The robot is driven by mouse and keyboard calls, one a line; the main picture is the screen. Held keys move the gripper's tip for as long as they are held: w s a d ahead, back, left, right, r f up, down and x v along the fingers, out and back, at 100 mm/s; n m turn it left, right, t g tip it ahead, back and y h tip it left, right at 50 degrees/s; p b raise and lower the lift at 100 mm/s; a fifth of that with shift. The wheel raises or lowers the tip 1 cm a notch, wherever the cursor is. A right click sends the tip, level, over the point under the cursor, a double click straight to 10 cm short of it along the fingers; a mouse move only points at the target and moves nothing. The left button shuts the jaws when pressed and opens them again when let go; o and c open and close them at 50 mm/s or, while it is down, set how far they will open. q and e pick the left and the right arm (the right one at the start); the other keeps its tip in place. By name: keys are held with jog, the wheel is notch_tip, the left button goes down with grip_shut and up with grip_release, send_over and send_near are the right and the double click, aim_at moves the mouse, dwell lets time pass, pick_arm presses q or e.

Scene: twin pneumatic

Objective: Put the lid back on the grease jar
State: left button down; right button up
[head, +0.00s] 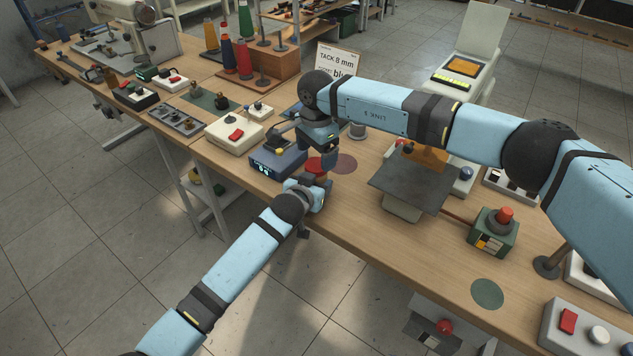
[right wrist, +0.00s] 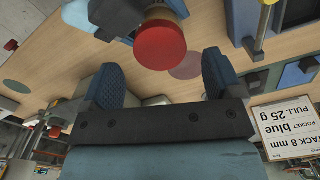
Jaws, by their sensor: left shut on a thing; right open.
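A round red piece that looks like the grease jar's lid (head: 316,166) shows at the table's front edge in the head view. My left gripper (head: 314,181) is shut on this body from the front. I cannot tell whether the lid is fully seated. My right gripper (head: 322,158) is open just above, pointing down; in its wrist view the fingers (right wrist: 162,80) stand apart, with the lid beyond and between them, apparently untouched.
A brownish-red disc (head: 344,163) lies flat on the table just right of the lid. A dark blue box (head: 277,163) with a small display stands close on the left. A sign (head: 338,62) stands behind. A dark tilted plate (head: 412,182) stands to the right.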

aim_at(316, 164)
jog(key=shift+r, duration=0.65)
jog(key=shift+r, duration=0.1)
jog(key=shift+c, duration=0.4)
notch_tip(316, 164, up, 3)
jog(key=n, duration=0.3)
jog(key=shift+r, duration=0.15)
jog(key=shift+f, duration=4.05)
jog(key=shift+c, duration=0.5)
